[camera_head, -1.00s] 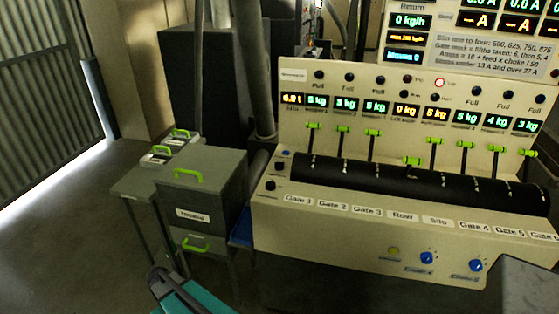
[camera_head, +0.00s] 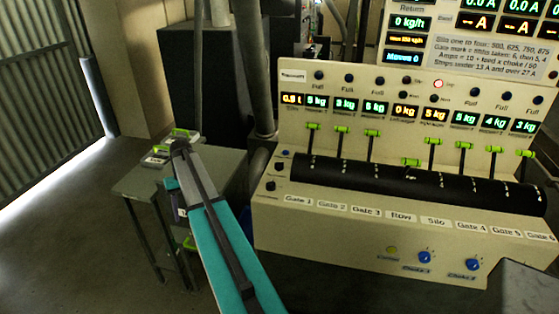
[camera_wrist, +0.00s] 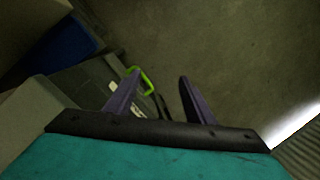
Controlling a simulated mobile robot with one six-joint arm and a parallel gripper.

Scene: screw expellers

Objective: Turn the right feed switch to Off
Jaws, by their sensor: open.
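The long cream control panel (camera_head: 350,222) stands at the right in the head view. Small dark knobs (camera_head: 279,167) sit at its left end, and two blue knobs, one on the left (camera_head: 425,257) and one on the right (camera_head: 473,264), sit low on its front. I cannot tell which control is the right feed switch; its label is not readable.
A grey table (camera_head: 137,182) stands left of my arm in the head view. Green-handled levers (camera_head: 372,133) line the panel. Floor at left is clear.

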